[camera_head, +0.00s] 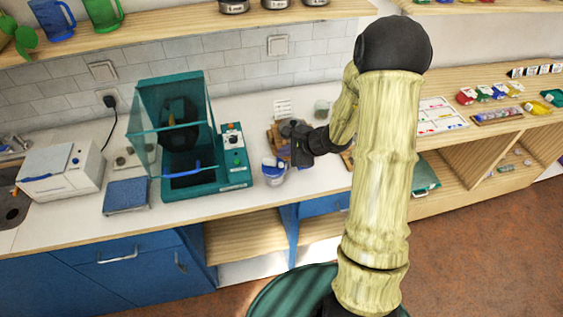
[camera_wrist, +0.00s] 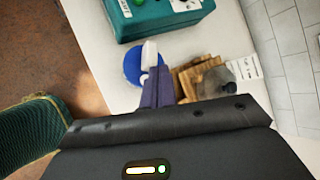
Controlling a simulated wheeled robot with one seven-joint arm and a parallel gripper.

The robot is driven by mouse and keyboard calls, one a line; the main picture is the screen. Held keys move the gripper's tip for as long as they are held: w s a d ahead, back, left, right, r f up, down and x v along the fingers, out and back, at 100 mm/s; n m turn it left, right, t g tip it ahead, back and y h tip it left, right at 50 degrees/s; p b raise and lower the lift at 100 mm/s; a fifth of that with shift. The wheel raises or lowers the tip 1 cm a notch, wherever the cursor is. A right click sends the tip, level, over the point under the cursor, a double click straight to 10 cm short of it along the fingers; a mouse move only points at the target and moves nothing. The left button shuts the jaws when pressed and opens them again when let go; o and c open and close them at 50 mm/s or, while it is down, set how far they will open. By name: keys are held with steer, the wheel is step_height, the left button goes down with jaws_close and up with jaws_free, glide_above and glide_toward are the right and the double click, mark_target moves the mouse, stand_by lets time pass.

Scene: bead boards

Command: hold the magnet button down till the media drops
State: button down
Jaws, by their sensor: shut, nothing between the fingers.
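A teal machine (camera_head: 178,179) with a clear raised hood stands on the counter at centre left. Its control box (camera_head: 237,160) on the right side carries a white panel, a dark knob and a green button (camera_head: 237,159). The control box also shows at the top of the wrist view (camera_wrist: 160,18). I cannot tell which control is the magnet button, and I cannot make out the media. My gripper (camera_head: 298,152) is shut and empty, right of the control box and apart from it. Its fingers (camera_wrist: 157,86) show close to a blue and white container (camera_wrist: 133,62).
The container (camera_head: 274,178) stands right of the machine's front. A wooden block stand (camera_wrist: 193,75) is beside my fingers. A blue-topped scale (camera_head: 126,196) and a white box appliance (camera_head: 60,170) are on the left. The counter front near the container is clear.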

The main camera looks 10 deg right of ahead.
step_height(320, 180, up, 2)
steer(key=shift+r+p, duration=0.25)
steer(key=shift+p, duration=0.3)
steer(key=s+r+n+g+h, duration=0.2)
steer(key=s+r+n+h, duration=0.1)
steer(key=s+n, duration=0.6)
steer(key=s+r+n+g+h, duration=0.2)
steer(key=s+r+n, duration=0.3)
steer(key=s+n, duration=0.4)
steer(key=shift+s+a+r+n+h, duration=0.25)
steer(key=shift+s+a+h, duration=0.3)
steer(key=shift+s, duration=0.5)
